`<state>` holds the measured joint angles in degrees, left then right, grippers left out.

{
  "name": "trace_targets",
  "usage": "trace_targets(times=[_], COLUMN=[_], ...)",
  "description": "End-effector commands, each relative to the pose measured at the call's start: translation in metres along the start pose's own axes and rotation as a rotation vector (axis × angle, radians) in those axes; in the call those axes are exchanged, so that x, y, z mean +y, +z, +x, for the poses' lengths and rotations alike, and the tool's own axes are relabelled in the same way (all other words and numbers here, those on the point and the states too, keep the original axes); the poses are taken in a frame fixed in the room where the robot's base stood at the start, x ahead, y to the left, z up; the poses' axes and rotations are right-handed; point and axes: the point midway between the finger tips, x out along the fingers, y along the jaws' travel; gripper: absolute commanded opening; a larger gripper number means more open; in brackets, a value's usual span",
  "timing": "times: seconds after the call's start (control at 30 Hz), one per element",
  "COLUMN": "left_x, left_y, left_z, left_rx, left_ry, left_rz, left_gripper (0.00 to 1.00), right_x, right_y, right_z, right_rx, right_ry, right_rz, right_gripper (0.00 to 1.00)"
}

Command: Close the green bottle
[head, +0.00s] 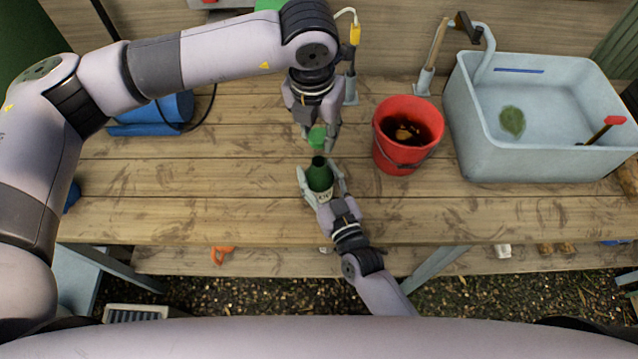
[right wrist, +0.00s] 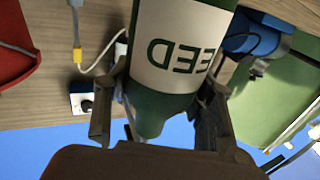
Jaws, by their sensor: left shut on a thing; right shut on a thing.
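My left gripper (head: 318,133) is shut on a green cap (head: 317,137). The cap is just beyond the bottle's mouth in the head view and looks apart from it. The exact height gap cannot be told.
A red bucket (head: 383,150) with dark contents stands close to the right of the bottle. A pale blue sink (head: 470,155) is farther right. A blue object (head: 150,128) lies at the back left. The workbench (head: 200,200) is clear left of the bottle.

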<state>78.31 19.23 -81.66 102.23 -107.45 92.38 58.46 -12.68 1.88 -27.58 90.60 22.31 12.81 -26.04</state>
Motion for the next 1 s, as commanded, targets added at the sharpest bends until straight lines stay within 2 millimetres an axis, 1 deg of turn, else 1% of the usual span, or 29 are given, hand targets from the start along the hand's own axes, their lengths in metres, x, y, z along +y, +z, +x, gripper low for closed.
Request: trace_targets(times=[0.03,0.07,0.5,0.6,0.67,0.77,1.0], left_x=[0.0,0.0,0.0,0.0,0.0,0.0,-0.001], left_y=[0.0,0.0,0.0,0.0,0.0,-0.001,-0.007], left_z=[0.0,0.0,0.0,0.0,0.001,0.007,0.042], left_rx=[0.0,0.0,0.0,0.0,0.0,0.001,0.001], left_ry=[0.0,0.0,0.0,0.0,0.0,0.001,0.008], left_rz=[0.0,0.0,0.0,0.0,0.0,0.0,0.0], left_gripper=[0.23,0.23,0.23,0.23,0.23,0.23,0.23], right_x=[0.0,0.0,0.0,0.0,0.0,0.0,0.0], right_y=[0.0,0.0,0.0,0.0,0.0,0.0,0.0], right_z=[0.0,0.0,0.0,0.0,0.0,0.0,0.0], right_rx=[0.0,0.0,0.0,0.0,0.0,0.0,0.0], right_ry=[0.0,0.0,0.0,0.0,0.0,0.0,0.0], right_rz=[0.0,0.0,0.0,0.0,0.0,0.0,-0.001], right_gripper=[0.37,0.35,0.06,0.0,0.0,0.0,0.0])
